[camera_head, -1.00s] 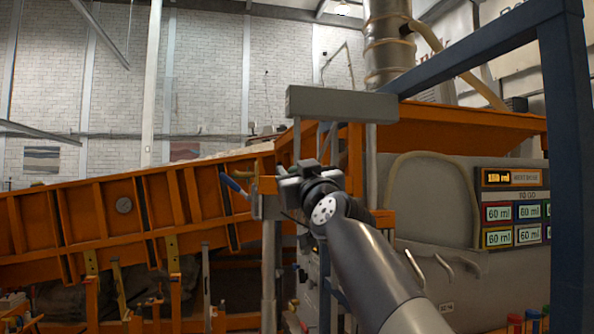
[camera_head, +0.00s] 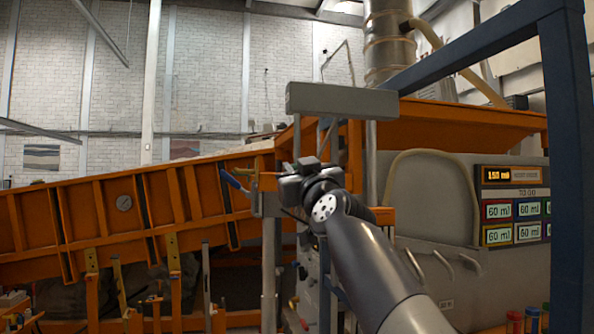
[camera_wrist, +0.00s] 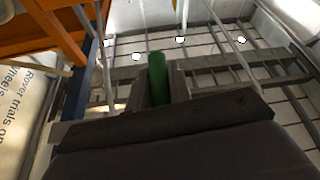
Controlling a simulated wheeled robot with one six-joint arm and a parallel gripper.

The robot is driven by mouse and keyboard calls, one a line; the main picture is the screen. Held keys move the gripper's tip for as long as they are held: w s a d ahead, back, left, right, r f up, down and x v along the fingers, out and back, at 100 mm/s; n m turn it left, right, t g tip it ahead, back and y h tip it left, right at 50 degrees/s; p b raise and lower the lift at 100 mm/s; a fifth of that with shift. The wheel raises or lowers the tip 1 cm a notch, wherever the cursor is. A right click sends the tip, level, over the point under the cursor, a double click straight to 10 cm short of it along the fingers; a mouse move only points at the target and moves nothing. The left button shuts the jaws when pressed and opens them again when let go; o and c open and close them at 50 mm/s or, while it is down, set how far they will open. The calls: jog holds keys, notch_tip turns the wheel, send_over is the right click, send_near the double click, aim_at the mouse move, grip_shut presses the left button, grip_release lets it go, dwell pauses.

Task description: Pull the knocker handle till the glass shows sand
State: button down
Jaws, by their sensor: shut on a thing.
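In the wrist view, my gripper (camera_wrist: 160,88) is shut on a green, rounded handle (camera_wrist: 157,72) that stands up between its two fingers. I cannot tell from its shape alone whether this is the knocker handle. In the head view, my gripper (camera_head: 284,184) is beside a grey post under the orange bed's right end. Its fingertips and the green handle are hidden there by my wrist. I cannot make out a sight glass or any sand in it.
The tilted orange sandbed (camera_head: 90,222) fills the left. A blue lever (camera_head: 234,181) is just left of my gripper. A grey box beam (camera_head: 342,101) is above it. A grey tank (camera_head: 430,205) and lit display panel (camera_head: 511,207) are at right, behind a blue frame (camera_head: 566,150).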

notch_tip(320, 180, down, 5)
jog(key=b, duration=0.4)
jog(key=shift+w+a+b, duration=0.1)
jog(key=shift+w+b, duration=0.05)
jog(key=shift+b, duration=0.25)
jog(key=shift+f, duration=0.1)
jog(key=c, duration=1.8)
grip_release()
jog(key=o, duration=0.5)
jog(key=shift+r, duration=0.2)
jog(key=b+v, duration=0.6)
jog(key=v, duration=0.5)
jog(key=shift+r, duration=0.1)
